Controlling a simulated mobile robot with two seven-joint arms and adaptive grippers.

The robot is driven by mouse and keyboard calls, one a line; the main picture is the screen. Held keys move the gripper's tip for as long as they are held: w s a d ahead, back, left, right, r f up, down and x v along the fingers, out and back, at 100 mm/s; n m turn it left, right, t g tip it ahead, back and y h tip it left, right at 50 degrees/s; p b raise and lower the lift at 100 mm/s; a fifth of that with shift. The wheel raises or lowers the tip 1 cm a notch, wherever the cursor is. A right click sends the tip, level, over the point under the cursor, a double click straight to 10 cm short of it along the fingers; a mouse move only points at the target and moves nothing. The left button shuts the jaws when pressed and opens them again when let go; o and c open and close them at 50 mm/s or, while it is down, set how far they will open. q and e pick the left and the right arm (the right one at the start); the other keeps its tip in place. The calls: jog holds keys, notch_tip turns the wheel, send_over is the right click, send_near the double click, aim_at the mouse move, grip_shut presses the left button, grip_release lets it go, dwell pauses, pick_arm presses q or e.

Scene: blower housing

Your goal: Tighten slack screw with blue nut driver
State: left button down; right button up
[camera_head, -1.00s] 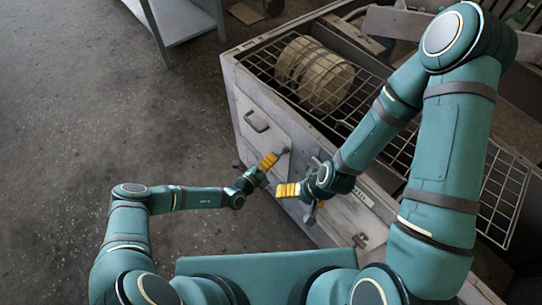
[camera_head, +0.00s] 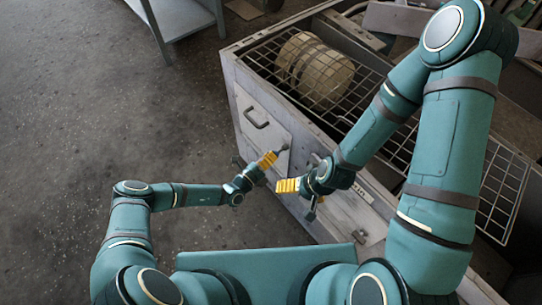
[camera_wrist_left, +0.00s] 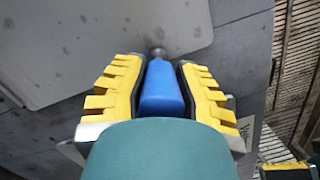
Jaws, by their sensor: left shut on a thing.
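In the left wrist view, a blue nut driver handle (camera_wrist_left: 162,92) lies between the two yellow fingers of my left gripper (camera_wrist_left: 160,85), which is shut on it. A small round grey metal piece (camera_wrist_left: 158,53) shows beyond the handle, against the grey panel. I cannot tell whether it is the driver's tip or the screw. In the head view, my left gripper (camera_head: 268,159) is close to the front panel of the housing (camera_head: 262,117), right of its handle. My right gripper (camera_head: 284,186) is just below and right of it, its fingers seen edge-on. The slack screw cannot be made out.
A wire grid (camera_head: 370,95) covers the housing top, with a round ribbed drum (camera_head: 318,70) beneath. A bar handle (camera_head: 255,118) sticks out of the front panel. A grey table (camera_head: 180,18) stands at the upper left. The concrete floor on the left is clear.

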pick_arm(q)
jog(key=w+a+r+p+v, duration=0.1)
jog(key=v, duration=1.1)
jog(key=shift+a, duration=0.25)
dwell(0.5)
dwell(0.7)
